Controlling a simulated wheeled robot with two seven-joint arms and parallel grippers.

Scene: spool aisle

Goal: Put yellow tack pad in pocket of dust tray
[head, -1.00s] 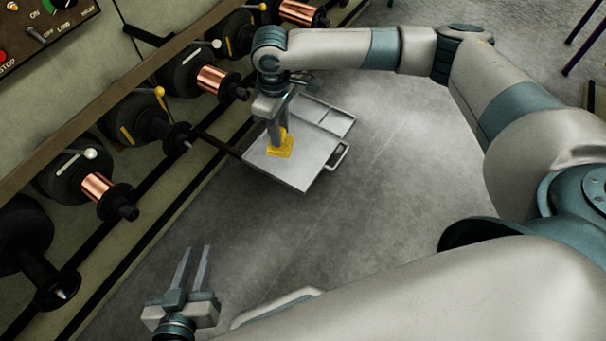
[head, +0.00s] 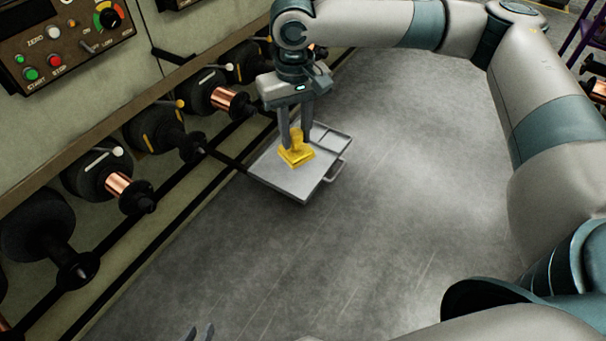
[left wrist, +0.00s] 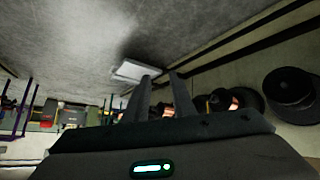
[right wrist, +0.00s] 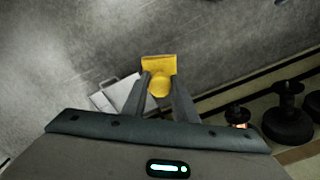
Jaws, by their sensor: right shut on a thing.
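The yellow tack pad (head: 297,156) is a square plate with a round knob. My right gripper (head: 296,140) is shut on its knob, and the pad appears above the flat part of the grey dust tray (head: 283,180). In the right wrist view the pad (right wrist: 158,66) sits between the fingertips, clear of the tray (right wrist: 118,96), which is partly hidden by a finger. The tray's smaller pockets (head: 332,137) lie at its far right side, partly behind the gripper. My left gripper (head: 199,333) is open and empty at the bottom edge; its parted fingers show in the left wrist view (left wrist: 157,82).
A row of black spindles (head: 157,130), some with copper spools (head: 118,184), juts out along the left. A control panel (head: 75,42) is at upper left. A handle (head: 336,171) sticks out of the tray's right side. The grey floor (head: 400,200) is clear.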

